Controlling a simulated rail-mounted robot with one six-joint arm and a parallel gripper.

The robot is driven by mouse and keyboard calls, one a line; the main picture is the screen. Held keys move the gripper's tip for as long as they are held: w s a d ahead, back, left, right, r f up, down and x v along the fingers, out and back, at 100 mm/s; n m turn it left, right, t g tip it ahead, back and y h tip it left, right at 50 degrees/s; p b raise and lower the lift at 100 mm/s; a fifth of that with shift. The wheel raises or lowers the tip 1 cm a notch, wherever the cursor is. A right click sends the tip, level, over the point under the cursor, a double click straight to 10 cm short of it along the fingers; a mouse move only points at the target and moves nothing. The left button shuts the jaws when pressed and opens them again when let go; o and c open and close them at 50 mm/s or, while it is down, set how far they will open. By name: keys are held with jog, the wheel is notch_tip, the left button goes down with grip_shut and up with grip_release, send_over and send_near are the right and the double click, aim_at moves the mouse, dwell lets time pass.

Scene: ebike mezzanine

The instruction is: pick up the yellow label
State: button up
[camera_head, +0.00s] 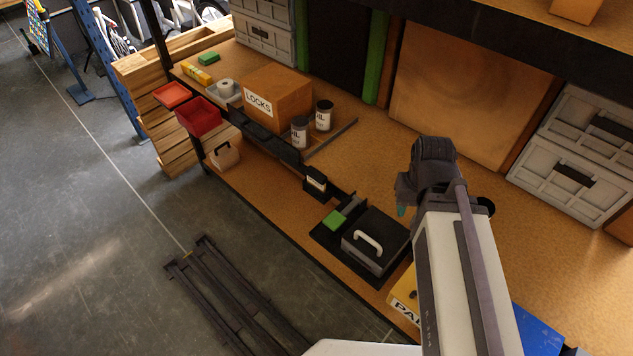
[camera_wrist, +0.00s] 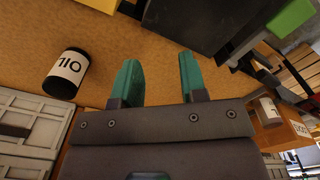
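No separate yellow label can be made out with certainty. In the head view a yellow box (camera_head: 404,287) with a white panel lettered "PA" sits at the front of the bench, partly hidden by my arm. A small yellow item (camera_head: 197,74) lies at the far left end of the bench. In the wrist view a yellow patch (camera_wrist: 97,4) shows at the top edge. My gripper (camera_wrist: 160,65) is open with nothing between its teal fingers, above the bench. In the head view only a teal fingertip (camera_head: 401,210) shows.
A black case (camera_head: 372,244) with a white handle and a green block (camera_head: 334,219) lie left of my gripper. An OIL can (camera_wrist: 66,73) is left in the wrist view. Grey crates (camera_head: 575,150) stand right.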

dwell(0.4)
jog(key=o, duration=0.3)
jog(key=shift+f, duration=0.1)
